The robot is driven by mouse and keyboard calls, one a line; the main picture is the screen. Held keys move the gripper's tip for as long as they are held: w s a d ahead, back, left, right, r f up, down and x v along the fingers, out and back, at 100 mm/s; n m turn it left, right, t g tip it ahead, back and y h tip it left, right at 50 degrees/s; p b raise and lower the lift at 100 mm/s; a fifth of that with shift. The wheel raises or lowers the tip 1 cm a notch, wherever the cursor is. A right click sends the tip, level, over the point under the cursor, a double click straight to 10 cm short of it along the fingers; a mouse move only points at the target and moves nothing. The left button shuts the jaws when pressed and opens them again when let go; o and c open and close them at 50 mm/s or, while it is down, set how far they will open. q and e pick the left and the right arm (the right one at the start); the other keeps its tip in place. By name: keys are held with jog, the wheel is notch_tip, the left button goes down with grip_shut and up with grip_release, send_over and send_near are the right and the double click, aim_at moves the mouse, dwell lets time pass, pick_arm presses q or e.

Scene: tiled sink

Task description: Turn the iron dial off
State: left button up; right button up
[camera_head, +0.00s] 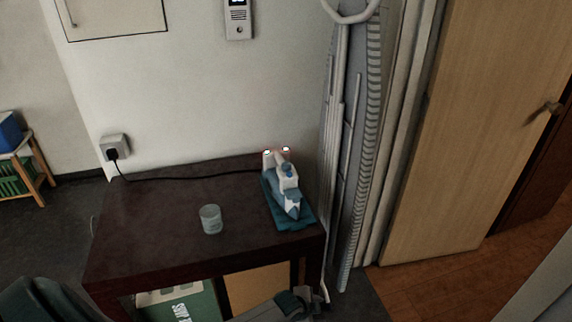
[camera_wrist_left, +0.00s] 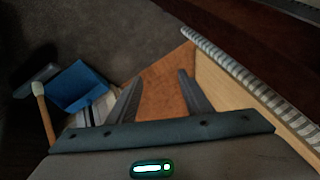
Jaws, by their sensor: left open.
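The iron (camera_head: 286,182) is white and blue and rests on a blue base (camera_head: 293,222) at the back right of the dark table. A small blue part shows on its top, but I cannot tell the dial or its setting. Two bright spots with a red glow show at its back end. My left gripper (camera_wrist_left: 160,76) is open and empty in the left wrist view, with bare wooden floor between its fingers. In the head view, part of my arm shows at the bottom, in front of the table and apart from the iron. My right gripper is not in view.
A glass cup (camera_head: 210,219) stands on the table (camera_head: 160,235). A black cord runs along the back to a wall socket (camera_head: 114,147). A folded ironing board (camera_head: 345,150) leans upright just right of the table. A blue dustpan (camera_wrist_left: 82,86) shows in the wrist view.

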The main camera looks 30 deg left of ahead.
aim_at(286, 164)
pick_arm(q)
jog(key=w+a+r+m+p, duration=0.15)
jog(key=w+r+m, duration=0.25)
jog(key=r, duration=0.5)
jog(key=w+a+r+m+g+y, duration=0.1)
jog(key=w+a+r+m, duration=0.3)
jog(key=r, duration=0.5)
jog(key=w+a+r+m+p, duration=0.1)
jog(key=w+a+r+m, duration=0.3)
jog(key=r, duration=0.6)
jog(key=a+r+m+y, duration=0.1)
jog(key=a+r, duration=0.3)
jog(key=r, duration=0.4)
jog(key=w+a+r+m+g+y, duration=0.1)
jog(key=a+r+m, duration=0.2)
jog(key=r, duration=0.6)
jog(key=w+a+r+m+y+p, duration=0.1)
jog(key=a+r+m, duration=0.1)
jog(key=a+r, duration=0.4)
notch_tip(286, 164, up, 3)
jog(key=shift+a+r+m+g, duration=0.15)
jog(key=shift+a+m+g, duration=0.15)
jog(key=shift+m+g, duration=0.1)
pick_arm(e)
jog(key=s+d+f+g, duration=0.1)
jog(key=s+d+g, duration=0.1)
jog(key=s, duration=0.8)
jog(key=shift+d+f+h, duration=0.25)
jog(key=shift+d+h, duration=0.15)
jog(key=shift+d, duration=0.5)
